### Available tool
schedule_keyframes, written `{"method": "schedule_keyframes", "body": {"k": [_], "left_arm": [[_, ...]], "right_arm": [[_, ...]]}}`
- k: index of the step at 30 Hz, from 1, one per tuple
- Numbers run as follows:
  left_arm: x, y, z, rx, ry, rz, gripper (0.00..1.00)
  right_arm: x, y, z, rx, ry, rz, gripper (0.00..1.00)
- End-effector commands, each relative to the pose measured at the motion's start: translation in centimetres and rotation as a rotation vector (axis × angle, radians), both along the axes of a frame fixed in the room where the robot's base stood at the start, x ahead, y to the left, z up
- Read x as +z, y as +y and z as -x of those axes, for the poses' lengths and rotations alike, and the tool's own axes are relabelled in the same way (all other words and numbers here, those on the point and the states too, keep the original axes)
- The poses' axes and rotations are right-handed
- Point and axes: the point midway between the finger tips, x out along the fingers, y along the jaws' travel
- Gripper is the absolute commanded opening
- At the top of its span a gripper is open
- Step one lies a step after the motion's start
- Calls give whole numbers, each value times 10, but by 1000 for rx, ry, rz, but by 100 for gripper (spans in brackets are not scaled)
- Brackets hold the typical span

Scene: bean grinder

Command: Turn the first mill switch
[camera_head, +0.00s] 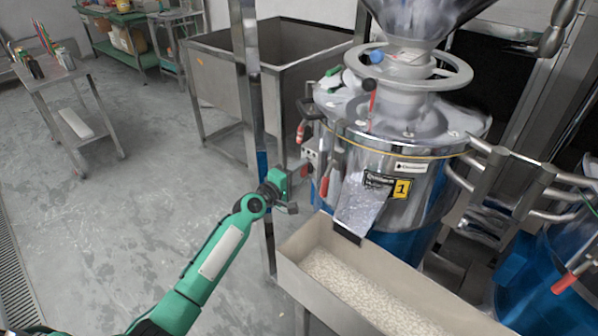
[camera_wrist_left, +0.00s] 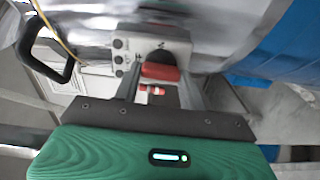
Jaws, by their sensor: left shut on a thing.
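The first mill (camera_head: 400,165) is a shiny metal drum with a yellow label marked 1 and a blue lower part. Its switch box (camera_head: 309,154) is on the drum's left side. In the left wrist view the switch (camera_wrist_left: 162,72) is a red knob on a grey panel (camera_wrist_left: 152,48) with several small dark buttons. My left gripper (camera_head: 298,174) reaches the box from the left. Its fingers (camera_wrist_left: 160,82) are on both sides of the red knob and shut on it. The knob's exact angle is hard to tell. My right gripper is not in view.
A trough of pale grains (camera_head: 350,287) stands below the mill's chute (camera_head: 358,205), right of my left arm. A metal post (camera_head: 262,130) stands close behind my left wrist. A second blue mill (camera_head: 555,280) is at right.

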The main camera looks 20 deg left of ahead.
Motion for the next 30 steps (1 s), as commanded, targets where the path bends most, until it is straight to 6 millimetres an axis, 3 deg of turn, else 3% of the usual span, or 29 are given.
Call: {"method": "schedule_keyframes", "body": {"k": [21, 22, 24, 30], "left_arm": [[-1, 1, 0, 1, 30, 65, 19], [-1, 1, 0, 1, 30, 65, 48], [-1, 1, 0, 1, 30, 65, 61], [-1, 0, 0, 0, 29, 64, 64]], "right_arm": [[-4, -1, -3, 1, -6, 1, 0], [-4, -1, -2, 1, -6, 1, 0], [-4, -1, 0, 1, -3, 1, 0], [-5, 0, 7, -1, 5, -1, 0]]}}
